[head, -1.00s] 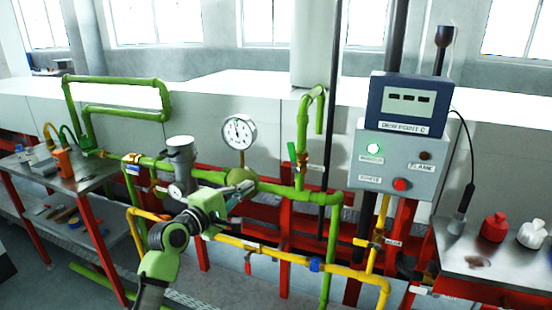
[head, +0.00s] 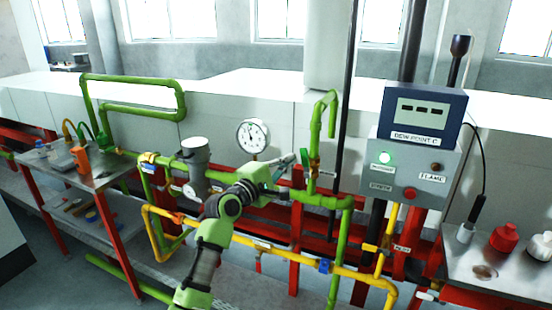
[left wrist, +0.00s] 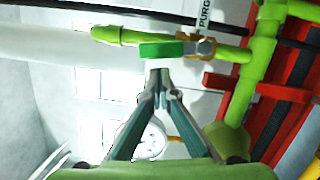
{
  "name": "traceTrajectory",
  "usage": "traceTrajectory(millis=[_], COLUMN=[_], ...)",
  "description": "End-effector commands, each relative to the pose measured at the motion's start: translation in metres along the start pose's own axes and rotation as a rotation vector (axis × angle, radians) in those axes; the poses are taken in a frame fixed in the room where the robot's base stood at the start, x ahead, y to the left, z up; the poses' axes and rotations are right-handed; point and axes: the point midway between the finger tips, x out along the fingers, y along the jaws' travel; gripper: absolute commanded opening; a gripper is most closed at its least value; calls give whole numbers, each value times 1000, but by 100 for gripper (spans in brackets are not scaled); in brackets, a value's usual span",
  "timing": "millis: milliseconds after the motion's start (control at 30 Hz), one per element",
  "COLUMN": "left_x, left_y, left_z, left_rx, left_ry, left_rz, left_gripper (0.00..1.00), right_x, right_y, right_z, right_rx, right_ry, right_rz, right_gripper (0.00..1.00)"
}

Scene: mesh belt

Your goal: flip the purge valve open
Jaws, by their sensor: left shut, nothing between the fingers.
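The purge valve (head: 315,165) has a brass body on a vertical green pipe. Its green lever handle (head: 304,157) points upward beside the pipe, roughly parallel to it. In the left wrist view the green handle (left wrist: 162,49) lies just beyond my fingertips, with the brass body (left wrist: 203,47) to its right and a white tag (left wrist: 205,16) reading "PURG". My left gripper (head: 292,158) is shut and empty, its tips close to the handle on its left side. The closed tips also show in the left wrist view (left wrist: 158,70). I cannot tell whether they touch the handle. My right gripper is not in view.
A round gauge (head: 253,135) stands behind my left arm. A dew point control box (head: 418,150) is to the right. Green and yellow pipes (head: 348,245) and red frame posts (head: 296,240) crowd the area below. Steel benches stand at left (head: 98,175) and right (head: 480,262).

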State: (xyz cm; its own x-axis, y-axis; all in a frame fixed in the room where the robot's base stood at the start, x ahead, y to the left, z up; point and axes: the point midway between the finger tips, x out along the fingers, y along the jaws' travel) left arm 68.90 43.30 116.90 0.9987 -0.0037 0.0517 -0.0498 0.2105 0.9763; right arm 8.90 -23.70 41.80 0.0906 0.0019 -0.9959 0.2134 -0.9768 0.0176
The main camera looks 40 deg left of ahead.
Motion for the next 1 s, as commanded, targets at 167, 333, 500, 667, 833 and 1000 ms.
traceTrajectory(millis=[167,333,500,667,833,1000], left_x=[2,2,2,4,5,6], left_y=[0,-1,1,9,9,6], left_z=[8,8,9,16,23,24], left_rx=[1,1,10,112,217,244], left_ry=[0,0,0,1,0,0], left_rz=[0,0,-2,-29,-54,-60], left_gripper=[0,0,0,0,0,0], right_x=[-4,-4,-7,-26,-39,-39], right_y=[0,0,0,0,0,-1], right_z=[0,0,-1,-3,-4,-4], right_rx=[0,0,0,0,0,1], right_ry=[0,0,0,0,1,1], right_rz=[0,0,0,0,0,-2], right_gripper=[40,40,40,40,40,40])
